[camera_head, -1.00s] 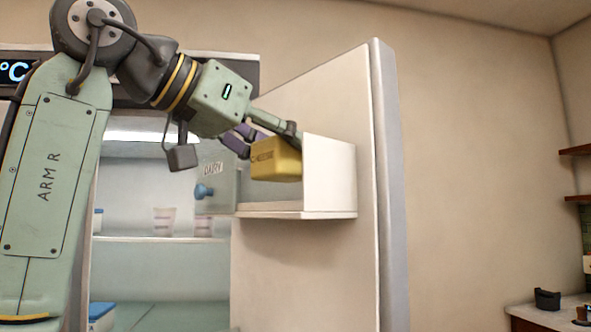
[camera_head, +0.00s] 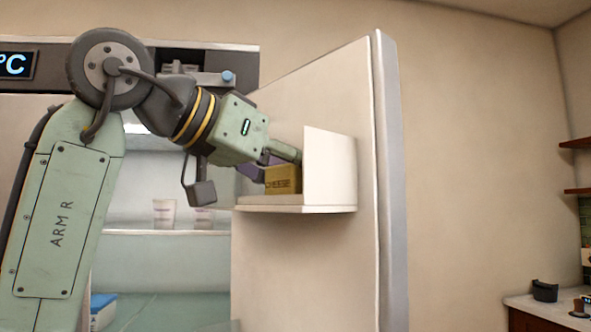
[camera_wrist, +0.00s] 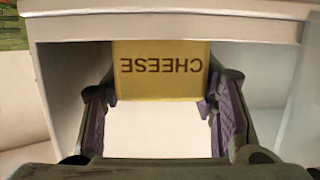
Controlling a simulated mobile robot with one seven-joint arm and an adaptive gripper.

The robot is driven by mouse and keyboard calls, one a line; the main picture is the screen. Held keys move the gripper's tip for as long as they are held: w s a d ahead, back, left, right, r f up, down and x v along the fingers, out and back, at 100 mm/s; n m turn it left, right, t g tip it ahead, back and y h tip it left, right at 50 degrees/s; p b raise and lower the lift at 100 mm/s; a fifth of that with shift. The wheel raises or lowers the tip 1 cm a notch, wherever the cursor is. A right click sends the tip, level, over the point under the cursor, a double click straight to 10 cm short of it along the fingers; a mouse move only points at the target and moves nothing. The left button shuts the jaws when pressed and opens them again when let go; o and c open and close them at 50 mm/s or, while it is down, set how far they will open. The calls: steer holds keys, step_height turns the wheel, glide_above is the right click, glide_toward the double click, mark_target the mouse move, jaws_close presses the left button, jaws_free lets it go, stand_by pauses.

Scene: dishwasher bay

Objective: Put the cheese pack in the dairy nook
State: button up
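The yellow cheese pack (camera_head: 284,180) is inside the white dairy nook (camera_head: 331,172) on the inner face of the fridge door. It looks level and at or just above the nook's floor; contact cannot be told. In the wrist view the pack (camera_wrist: 160,72) shows its CHEESE label upside down between the finger ends. My gripper (camera_wrist: 160,98) has a finger against each side of the pack. In the head view, my gripper (camera_head: 268,166) reaches into the nook from the left, its fingertips partly hidden. A blue knob (camera_head: 228,77) on a grey piece shows above my wrist.
The open fridge door (camera_head: 300,275) stands upright at the centre. Left of it, a fridge shelf (camera_head: 160,233) holds pale cups (camera_head: 164,213), with a blue-lidded box (camera_head: 103,308) lower down. A counter (camera_head: 555,304) is at far right.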

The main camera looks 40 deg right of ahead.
steer(key=shift+o, duration=0.5)
steer(key=shift+r, duration=0.25)
steer(key=b+v, duration=0.1)
steer(key=v, duration=1.1)
